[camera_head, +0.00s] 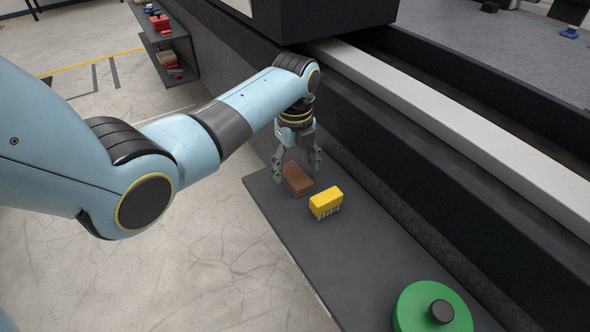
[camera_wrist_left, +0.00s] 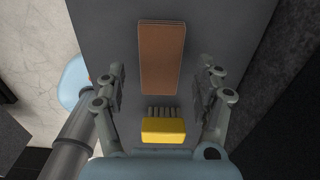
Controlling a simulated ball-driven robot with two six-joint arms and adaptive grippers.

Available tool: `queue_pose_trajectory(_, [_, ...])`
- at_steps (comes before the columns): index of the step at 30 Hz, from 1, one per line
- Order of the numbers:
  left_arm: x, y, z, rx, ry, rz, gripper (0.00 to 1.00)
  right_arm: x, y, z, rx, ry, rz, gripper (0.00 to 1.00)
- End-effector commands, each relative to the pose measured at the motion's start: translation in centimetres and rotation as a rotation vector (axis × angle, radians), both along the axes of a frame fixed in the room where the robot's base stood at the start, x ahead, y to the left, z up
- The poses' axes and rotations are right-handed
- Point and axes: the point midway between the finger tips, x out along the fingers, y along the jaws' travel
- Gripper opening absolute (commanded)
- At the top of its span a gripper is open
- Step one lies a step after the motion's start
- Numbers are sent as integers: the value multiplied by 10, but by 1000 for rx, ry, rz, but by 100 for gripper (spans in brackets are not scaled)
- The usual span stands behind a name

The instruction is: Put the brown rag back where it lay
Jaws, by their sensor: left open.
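The brown rag (camera_head: 298,180) is a folded, block-like brown piece lying on the dark grey shelf near its far left end. My left gripper (camera_head: 298,170) points down over the rag's end of the shelf, with its fingers apart. In the left wrist view the rag (camera_wrist_left: 162,58) lies lengthwise beyond and between the open fingers of my left gripper (camera_wrist_left: 165,85). No finger visibly grips it; whether one touches it I cannot tell. My right gripper is not in view.
A yellow brush (camera_head: 326,202) with bristles stands close to the rag; it also shows in the left wrist view (camera_wrist_left: 163,130). A green round thing with a black knob (camera_head: 432,308) sits nearer on the shelf (camera_head: 350,258). The dark machine wall runs along the shelf's right side.

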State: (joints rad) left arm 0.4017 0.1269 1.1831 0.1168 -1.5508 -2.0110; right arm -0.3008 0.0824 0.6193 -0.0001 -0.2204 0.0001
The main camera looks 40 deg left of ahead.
Motion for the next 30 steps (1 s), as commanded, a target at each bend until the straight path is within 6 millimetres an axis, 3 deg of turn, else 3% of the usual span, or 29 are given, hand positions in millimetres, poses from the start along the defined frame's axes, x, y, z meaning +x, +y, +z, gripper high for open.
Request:
queue_pose_trajectory(1, [1,0,16,1,-6,0,70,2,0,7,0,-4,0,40])
queue_pose_trajectory(6, [1,0,56,1,-6,0,70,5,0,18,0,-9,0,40])
queue_pose_trajectory(12, [1,0,87,0,-3,0,70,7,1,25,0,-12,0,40])
queue_pose_trajectory(17, [0,0,96,0,-1,0,70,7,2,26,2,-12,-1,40])
queue_pose_trajectory(30, [1,0,96,0,-1,0,70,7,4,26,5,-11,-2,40])
